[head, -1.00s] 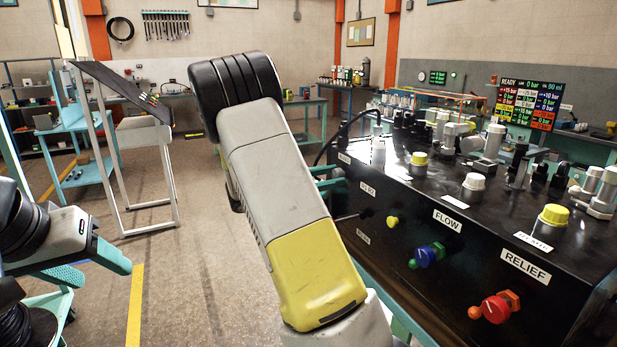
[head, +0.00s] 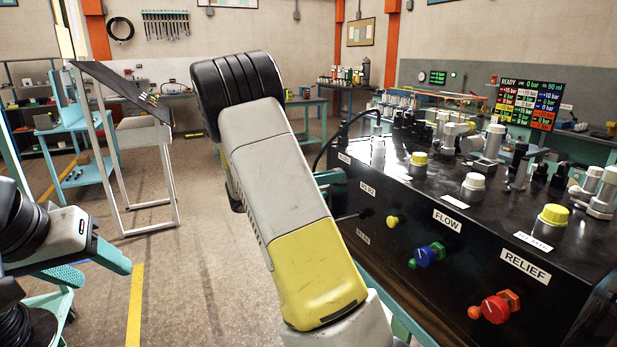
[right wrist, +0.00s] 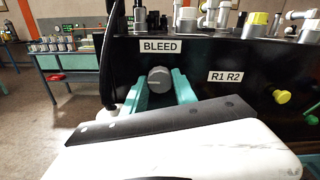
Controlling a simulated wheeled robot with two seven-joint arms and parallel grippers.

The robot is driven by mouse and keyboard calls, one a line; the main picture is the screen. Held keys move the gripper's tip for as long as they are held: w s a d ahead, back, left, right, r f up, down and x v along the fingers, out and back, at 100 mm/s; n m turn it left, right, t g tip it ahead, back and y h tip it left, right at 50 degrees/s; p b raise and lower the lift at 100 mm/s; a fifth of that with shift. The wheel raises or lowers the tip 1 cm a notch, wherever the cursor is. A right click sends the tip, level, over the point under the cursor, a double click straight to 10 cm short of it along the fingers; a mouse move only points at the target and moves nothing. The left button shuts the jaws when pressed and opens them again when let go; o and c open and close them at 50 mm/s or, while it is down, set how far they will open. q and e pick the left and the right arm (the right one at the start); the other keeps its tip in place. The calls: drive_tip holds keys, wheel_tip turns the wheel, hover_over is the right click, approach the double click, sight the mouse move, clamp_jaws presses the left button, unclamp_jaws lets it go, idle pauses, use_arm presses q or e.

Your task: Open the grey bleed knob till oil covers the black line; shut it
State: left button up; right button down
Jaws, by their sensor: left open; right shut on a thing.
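The grey bleed knob (right wrist: 160,80) sits on the black panel under the BLEED label in the right wrist view. My right gripper (right wrist: 161,88) is shut on it, with one teal finger on each side. In the head view my right arm hides the knob, and only a teal part of the right gripper (head: 332,178) shows beside the panel. My left gripper (head: 105,272) is open and empty at the lower left, away from the panel. I cannot make out oil or a black line in either view.
The black hydraulic box (head: 400,215) carries a yellow knob (head: 393,221), a blue FLOW knob (head: 424,256) and a red RELIEF knob (head: 495,308). Fittings and capped ports crowd its top. A status screen (head: 526,103) stands behind. The floor to the left is open.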

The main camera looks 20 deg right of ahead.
drive_tip(key=shift+a, duration=0.1)
idle(0.4)
drive_tip(key=c, duration=1)
unclamp_jaws()
drive_tip(key=a, duration=0.7)
drive_tip(key=shift+s+a, duration=0.25)
drive_tip(key=shift+a, duration=0.15)
